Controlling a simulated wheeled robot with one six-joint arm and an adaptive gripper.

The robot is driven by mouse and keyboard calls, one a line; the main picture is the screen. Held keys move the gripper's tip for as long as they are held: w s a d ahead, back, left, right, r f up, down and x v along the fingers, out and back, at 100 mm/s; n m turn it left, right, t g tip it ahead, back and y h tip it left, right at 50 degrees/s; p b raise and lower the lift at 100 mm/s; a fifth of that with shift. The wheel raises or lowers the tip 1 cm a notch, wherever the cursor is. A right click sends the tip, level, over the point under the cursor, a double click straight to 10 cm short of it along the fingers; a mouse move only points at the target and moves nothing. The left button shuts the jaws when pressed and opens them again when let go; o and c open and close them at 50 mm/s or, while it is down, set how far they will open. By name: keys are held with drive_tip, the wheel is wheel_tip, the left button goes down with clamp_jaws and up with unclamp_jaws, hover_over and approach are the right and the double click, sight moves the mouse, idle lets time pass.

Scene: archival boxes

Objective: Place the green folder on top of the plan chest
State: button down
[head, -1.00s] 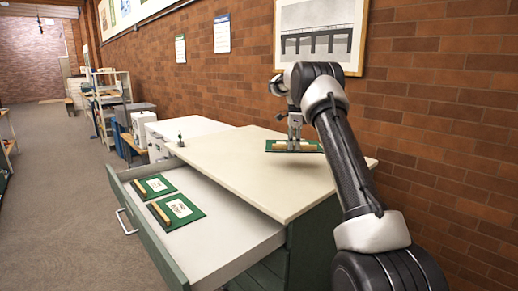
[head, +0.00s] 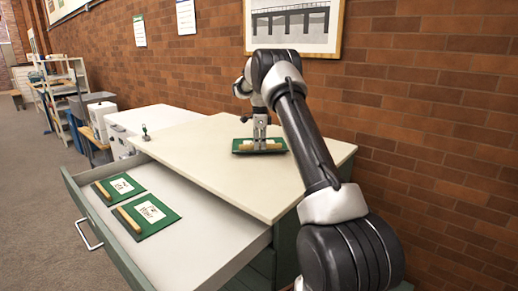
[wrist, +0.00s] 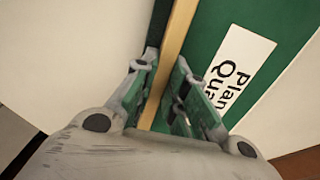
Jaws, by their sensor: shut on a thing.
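A green folder (head: 243,147) with a tan wooden spine lies flat at the back of the pale top of the plan chest (head: 215,165). My gripper (head: 260,143) points down over it. In the wrist view, my gripper (wrist: 163,95) is shut on the spine of this green folder (wrist: 215,50), whose white label reads in part "Plan Qua". The folder appears to touch the chest top, though its underside is hidden. Two more green folders, a farther one (head: 120,186) and a nearer one (head: 152,213), lie in the chest's open drawer (head: 185,250).
The open drawer juts out at the front left, with a metal handle (head: 88,234). A brick wall (head: 430,110) with a framed picture (head: 290,25) rises behind. Most of the chest top is clear.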

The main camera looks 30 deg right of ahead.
drive_tip(key=shift+f, duration=1)
drive_tip(key=c, duration=1.4)
unclamp_jaws()
drive_tip(key=shift+c, duration=0.2)
